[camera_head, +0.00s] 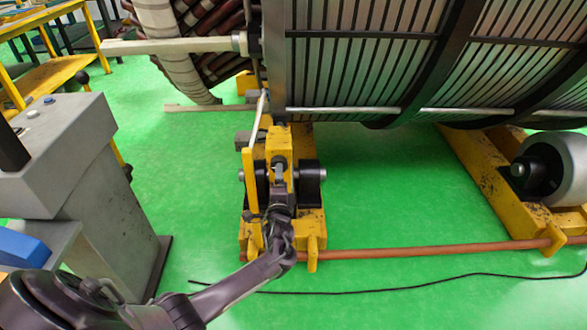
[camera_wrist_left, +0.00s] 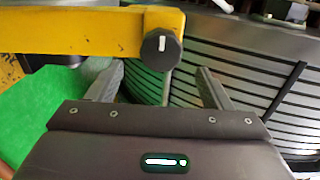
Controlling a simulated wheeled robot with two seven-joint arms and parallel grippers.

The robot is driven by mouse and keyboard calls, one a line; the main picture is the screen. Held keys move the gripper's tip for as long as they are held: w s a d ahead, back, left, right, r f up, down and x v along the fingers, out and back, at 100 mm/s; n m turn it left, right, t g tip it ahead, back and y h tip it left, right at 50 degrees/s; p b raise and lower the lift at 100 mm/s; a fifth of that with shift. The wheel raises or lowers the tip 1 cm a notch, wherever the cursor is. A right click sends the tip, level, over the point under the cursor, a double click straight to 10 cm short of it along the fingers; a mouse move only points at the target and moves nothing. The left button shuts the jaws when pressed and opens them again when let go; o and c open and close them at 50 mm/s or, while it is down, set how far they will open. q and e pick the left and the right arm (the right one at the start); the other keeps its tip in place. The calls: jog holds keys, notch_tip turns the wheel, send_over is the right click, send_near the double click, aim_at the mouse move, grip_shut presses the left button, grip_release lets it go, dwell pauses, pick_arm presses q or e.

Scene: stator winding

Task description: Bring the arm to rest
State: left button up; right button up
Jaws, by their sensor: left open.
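My left arm comes in from the lower left of the head view. Its gripper (camera_head: 280,172) is in front of the yellow roller stand (camera_head: 312,228), below the big slotted stator (camera_head: 365,70). In the left wrist view the two fingers of my left gripper (camera_wrist_left: 158,84) stand apart with nothing held between them. A yellow bar (camera_wrist_left: 90,30) with a black knob (camera_wrist_left: 162,47) crosses above the fingers there. The stator's dark slotted surface (camera_wrist_left: 250,75) lies behind them. I cannot tell whether the fingers touch the stand. My right gripper is not in view.
A grey console (camera_head: 65,125) stands at the left. A second yellow stand (camera_head: 490,180) with a grey roller (camera_head: 553,170) is at the right. A copper-coloured rod (camera_head: 430,249) links the stands near the floor. A black cable (camera_head: 430,284) lies on the green floor.

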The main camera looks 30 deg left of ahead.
pick_arm(q)
jog(key=s+d+f+n+g+h+p, duration=0.2)
jog(key=s+d+f+g+h+p, duration=0.15)
jog(key=s+f, duration=0.8)
jog(key=s+d+f+n+g+h+p, duration=0.2)
jog(key=s+d+f+g+p, duration=0.15)
jog(key=s+f, duration=0.75)
jog(key=s+d+f+n+g+h+p, duration=0.1)
jog(key=s+d+f+g, duration=0.1)
jog(key=s, duration=0.8)
jog(key=s+d+f+n+g+h+p, duration=0.1)
jog(key=s+d+f, duration=0.3)
jog(key=s, duration=0.7)
jog(key=s+d+f+n+g+h+p, duration=0.2)
jog(key=s+d+f+n+g, duration=0.1)
jog(key=s, duration=0.7)
jog(key=shift+s+d+f+g+p, duration=0.2)
jog(key=shift+s+d+g+p, duration=0.15)
jog(key=shift+g, duration=0.25)
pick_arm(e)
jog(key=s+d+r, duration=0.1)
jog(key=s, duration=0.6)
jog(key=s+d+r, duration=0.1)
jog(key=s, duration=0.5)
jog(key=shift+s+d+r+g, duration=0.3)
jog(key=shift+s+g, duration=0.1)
